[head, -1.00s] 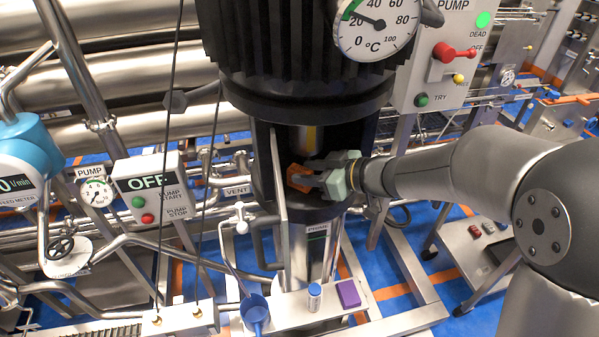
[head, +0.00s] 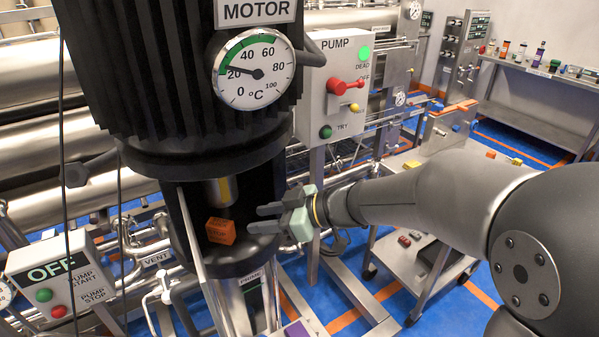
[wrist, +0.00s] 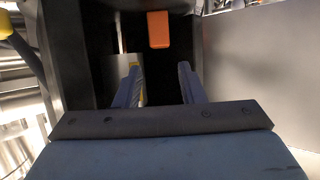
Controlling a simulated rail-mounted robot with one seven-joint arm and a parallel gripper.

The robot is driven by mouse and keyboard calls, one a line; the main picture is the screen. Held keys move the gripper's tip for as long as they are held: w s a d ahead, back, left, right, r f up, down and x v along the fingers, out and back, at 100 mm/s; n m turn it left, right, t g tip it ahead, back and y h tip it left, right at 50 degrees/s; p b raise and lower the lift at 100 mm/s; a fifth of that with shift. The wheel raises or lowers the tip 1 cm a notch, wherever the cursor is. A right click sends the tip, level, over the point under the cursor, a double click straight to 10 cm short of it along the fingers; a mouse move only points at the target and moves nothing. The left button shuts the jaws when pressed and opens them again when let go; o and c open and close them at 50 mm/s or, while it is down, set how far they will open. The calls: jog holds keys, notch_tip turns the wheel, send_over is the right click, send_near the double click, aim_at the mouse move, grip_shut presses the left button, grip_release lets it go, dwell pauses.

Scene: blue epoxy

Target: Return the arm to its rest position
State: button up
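My gripper (head: 268,218) is to the right of the black motor housing (head: 255,165) in the head view, its fingers pointing left. The two fingers are apart with nothing between them. An orange block (head: 221,231) sits in the recess under the motor, left of the fingertips and apart from them. In the wrist view, the orange block (wrist: 158,30) shows beyond the open fingers (wrist: 163,85). My arm stretches in from the right of the head view.
A pump box (head: 335,85) with a red handle stands behind my gripper. A steel cart (head: 420,240) is below my arm. A steel side table (head: 540,105) holds several small items at the back right. An OFF pump panel (head: 62,285) is at the lower left.

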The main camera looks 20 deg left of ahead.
jog(key=w+d+r+m+t+h, duration=0.35)
jog(key=w+d+m+t, duration=0.25)
jog(key=w+d+t, duration=0.6)
jog(key=s+d+f+m+h, duration=0.25)
jog(key=d+m+h, duration=0.3)
jog(key=d, duration=0.75)
jog(key=s+d+f+m+g+h, duration=0.5)
jog(key=s+d+f+g+h, duration=0.1)
jog(key=s+d, duration=0.55)
jog(key=s+a+f+m+g+y, duration=0.1)
jog(key=s+g, duration=0.3)
jog(key=s, duration=0.7)
jog(key=shift+f+m, duration=0.45)
jog(key=shift+f, duration=0.35)
jog(key=shift+a, duration=0.1)
